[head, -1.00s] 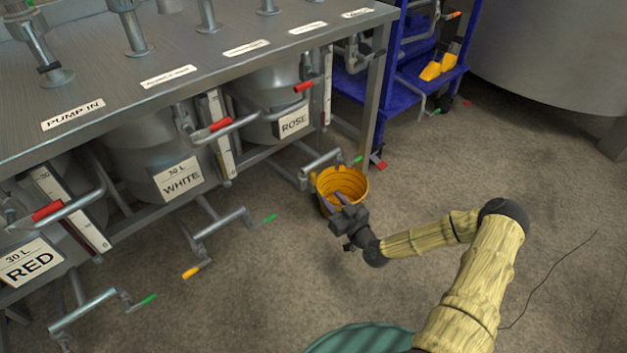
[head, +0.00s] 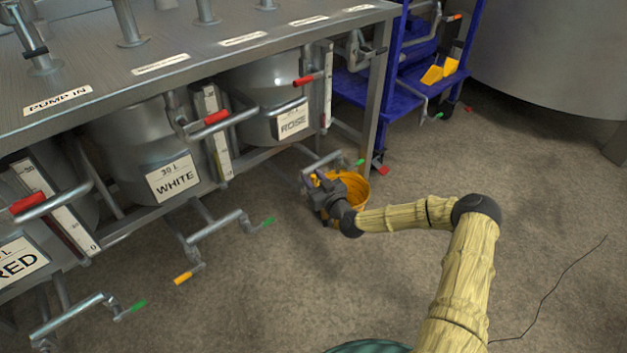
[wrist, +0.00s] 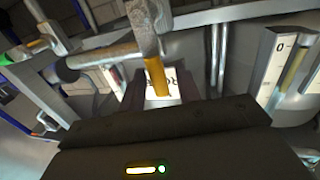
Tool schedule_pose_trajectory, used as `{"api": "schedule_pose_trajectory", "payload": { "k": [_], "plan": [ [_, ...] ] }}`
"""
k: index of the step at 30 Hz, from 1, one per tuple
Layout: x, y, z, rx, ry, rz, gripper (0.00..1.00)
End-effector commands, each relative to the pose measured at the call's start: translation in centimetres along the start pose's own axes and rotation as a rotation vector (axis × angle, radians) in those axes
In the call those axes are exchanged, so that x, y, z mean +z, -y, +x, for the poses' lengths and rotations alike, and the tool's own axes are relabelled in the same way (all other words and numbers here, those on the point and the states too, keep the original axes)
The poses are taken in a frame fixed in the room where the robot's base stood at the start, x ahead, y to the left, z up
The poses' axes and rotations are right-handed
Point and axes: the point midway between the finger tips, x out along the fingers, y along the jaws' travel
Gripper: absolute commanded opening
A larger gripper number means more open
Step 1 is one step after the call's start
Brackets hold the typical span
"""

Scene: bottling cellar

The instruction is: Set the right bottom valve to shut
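The right bottom valve sits on the pipe (head: 322,160) under the tank labelled ROSE. Its yellow-tipped lever (head: 313,179) is largely hidden by my gripper in the head view. In the wrist view, the lever's yellow grip (wrist: 156,76) points down the picture from a grey metal arm, in front of the gap between my fingers. My gripper (head: 311,187) is beside this lever, in front of the pipe. Its fingers look apart, with the grip at the gap; I see no clear contact. A green handle (head: 360,162) is at the right end of the same pipe.
The table leg (head: 372,112) and a blue rack (head: 360,84) are further back. The WHITE tank's lower pipe (head: 216,225) juts out at left.

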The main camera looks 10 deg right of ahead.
Motion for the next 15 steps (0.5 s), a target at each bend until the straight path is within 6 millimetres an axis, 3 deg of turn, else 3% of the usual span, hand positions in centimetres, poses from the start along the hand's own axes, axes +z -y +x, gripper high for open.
{"api": "schedule_pose_trajectory", "payload": {
  "k": [1,6,15],
  "plan": [
    [-0.01,-0.01,-0.02,0.000,0.000,0.000,0.33],
    [0.00,-0.02,-0.04,0.000,0.000,0.000,0.00],
    [0.00,0.01,-0.06,0.000,-0.001,-0.004,0.00]
  ]
}}
